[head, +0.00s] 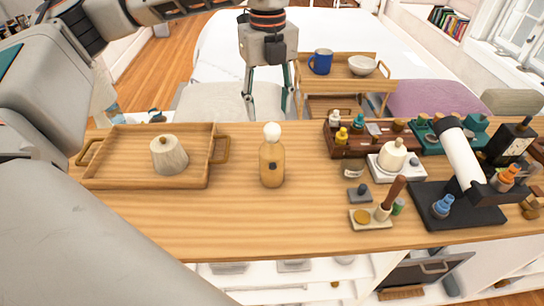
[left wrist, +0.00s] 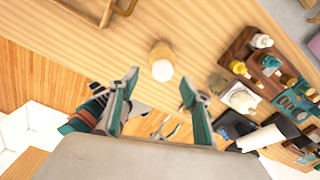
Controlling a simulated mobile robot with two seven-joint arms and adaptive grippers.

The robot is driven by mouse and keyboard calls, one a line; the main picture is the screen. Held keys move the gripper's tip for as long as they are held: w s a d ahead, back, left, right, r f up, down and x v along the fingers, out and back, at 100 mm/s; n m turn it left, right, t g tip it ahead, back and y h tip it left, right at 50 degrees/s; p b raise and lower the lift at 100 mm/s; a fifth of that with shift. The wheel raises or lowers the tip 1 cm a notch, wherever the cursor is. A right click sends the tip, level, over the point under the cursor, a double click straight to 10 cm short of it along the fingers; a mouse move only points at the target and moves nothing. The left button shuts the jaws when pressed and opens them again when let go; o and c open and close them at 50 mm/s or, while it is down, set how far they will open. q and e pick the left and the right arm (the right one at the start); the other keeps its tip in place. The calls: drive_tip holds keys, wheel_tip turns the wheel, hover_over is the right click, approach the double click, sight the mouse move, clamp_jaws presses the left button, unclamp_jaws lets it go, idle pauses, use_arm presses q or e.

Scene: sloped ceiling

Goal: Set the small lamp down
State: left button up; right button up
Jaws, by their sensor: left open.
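The small lamp (head: 272,167) looks like an amber bottle-shaped body with a round white top. It stands upright on the wooden counter (head: 300,221), right of the tray. In the left wrist view the lamp (left wrist: 162,62) shows from above, just beyond the fingertips and in line with the gap between them. My left gripper (head: 268,106) is open and empty, pointing down above and behind the lamp in the head view. In the left wrist view its fingers (left wrist: 160,80) are wide apart, with nothing held. I cannot make out my right gripper.
A wooden tray (head: 108,183) with a pale lidded pot (head: 168,156) stands at the left. At the right are a wooden box (head: 345,151), a stamp stand (head: 371,219) and a black stand (head: 440,215) with a white roll. The counter around the lamp is clear.

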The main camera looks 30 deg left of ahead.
sight(272, 122)
use_arm(q)
drive_tip(key=f, duration=0.4)
drive_tip(key=f+p, duration=0.1)
drive_tip(key=f, duration=0.1)
drive_tip(key=shift+w+d+f, duration=0.1)
drive_tip(key=shift+d+f, duration=0.25)
drive_tip(key=shift+f, duration=0.05)
drive_tip(key=shift+c, duration=0.3)
clamp_jaws()
